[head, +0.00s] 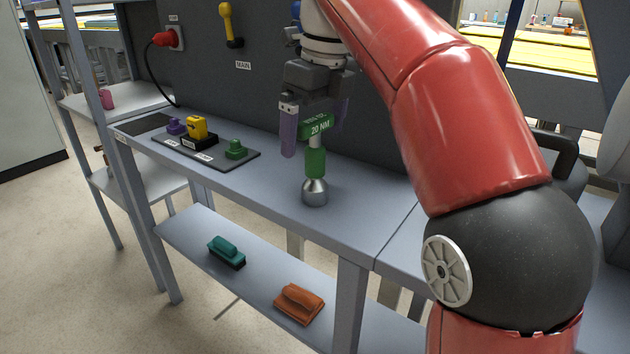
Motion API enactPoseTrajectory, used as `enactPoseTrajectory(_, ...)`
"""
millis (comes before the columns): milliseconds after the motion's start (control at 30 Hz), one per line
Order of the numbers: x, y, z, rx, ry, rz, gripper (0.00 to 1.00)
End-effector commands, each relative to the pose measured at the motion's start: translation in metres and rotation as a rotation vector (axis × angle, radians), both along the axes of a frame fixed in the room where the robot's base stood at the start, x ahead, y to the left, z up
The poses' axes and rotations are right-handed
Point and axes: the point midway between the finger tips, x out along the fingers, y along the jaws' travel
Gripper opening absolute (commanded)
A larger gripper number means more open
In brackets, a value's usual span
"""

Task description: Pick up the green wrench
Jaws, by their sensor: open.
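The green wrench (316,160) stands upright on the grey bench top in a silver, rounded holder (315,193). Its green head carries a label reading 20 NM. My gripper (313,132) is just above and around the wrench's upper part, with its two purple fingers apart. The left finger hangs clear to the left of the head. The right finger is partly hidden behind the label. I cannot tell whether either finger touches the wrench.
On the bench at left, a dark tray (217,157) holds purple, yellow and green blocks. The lower shelf (190,235) bears a teal brush-like item (226,251) and an orange one (299,303). A dark back panel (200,75) with a red plug (165,39) rises behind.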

Motion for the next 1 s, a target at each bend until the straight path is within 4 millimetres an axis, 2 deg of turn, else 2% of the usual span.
enactPoseTrajectory(33, 0.0, 0.0, -0.012, -0.001, 0.001, 0.0, 0.98)
enactPoseTrajectory(133, 0.001, 0.002, -0.021, -0.001, -0.001, 0.001, 0.98)
enactPoseTrajectory(433, 0.002, 0.002, -0.023, 0.0, -0.002, 0.001, 0.98)
enactPoseTrajectory(867, 0.002, 0.002, -0.024, 0.0, -0.002, 0.001, 0.42)
enactPoseTrajectory(1000, 0.002, 0.002, -0.023, 0.0, -0.003, 0.002, 0.41)
